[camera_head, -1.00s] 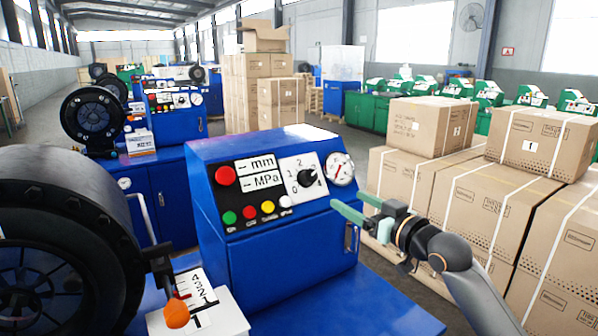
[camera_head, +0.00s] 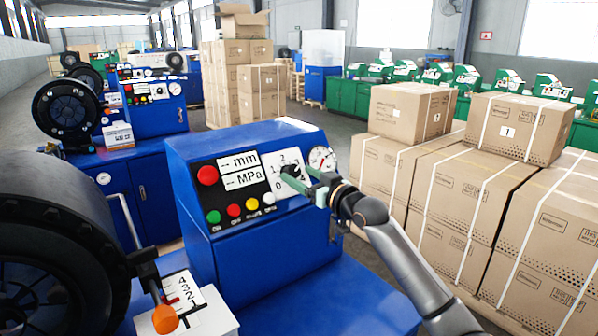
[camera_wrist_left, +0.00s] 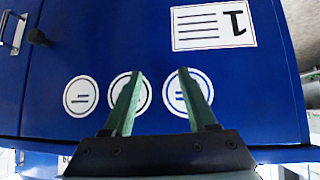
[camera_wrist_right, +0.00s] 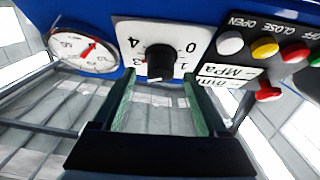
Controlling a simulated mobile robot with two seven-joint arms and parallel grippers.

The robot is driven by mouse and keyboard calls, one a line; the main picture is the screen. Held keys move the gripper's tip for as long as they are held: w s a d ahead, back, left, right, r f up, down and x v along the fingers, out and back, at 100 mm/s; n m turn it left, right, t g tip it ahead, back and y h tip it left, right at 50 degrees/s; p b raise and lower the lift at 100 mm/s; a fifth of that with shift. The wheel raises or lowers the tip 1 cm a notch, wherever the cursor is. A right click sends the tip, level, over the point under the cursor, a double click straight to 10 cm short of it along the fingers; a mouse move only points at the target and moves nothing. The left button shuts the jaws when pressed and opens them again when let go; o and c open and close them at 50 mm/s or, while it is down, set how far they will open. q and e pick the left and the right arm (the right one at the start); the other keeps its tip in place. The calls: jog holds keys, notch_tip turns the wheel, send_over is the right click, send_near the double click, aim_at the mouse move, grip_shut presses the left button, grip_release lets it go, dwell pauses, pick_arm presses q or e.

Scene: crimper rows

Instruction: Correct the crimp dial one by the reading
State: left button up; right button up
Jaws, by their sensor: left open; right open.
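The crimp dial is a black knob (camera_wrist_right: 160,60) on a white plate numbered 0 to 4 (camera_head: 275,160), on the blue console's sloped face. In the head view my right gripper (camera_head: 297,174) is at the dial and partly covers it. In the right wrist view my right gripper (camera_wrist_right: 159,73) is open, with one finger to either side of the knob; contact cannot be told. The knob's exact setting is unclear. A round gauge (camera_head: 322,159) with a red needle is beside the dial. My left gripper (camera_wrist_left: 162,73) is open and empty before a blue panel.
Blank-looking mm and MPa label plates (camera_head: 240,170) and coloured buttons (camera_head: 233,210) share the console. A large black crimper head (camera_head: 60,240), an orange-tipped lever (camera_head: 165,318) and a numbered scale (camera_head: 183,288) stand at left. Cartons (camera_head: 450,190) stand at right.

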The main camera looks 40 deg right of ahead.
jog(key=shift+w, duration=0.6)
jog(key=shift+c, duration=0.3)
grip_shut()
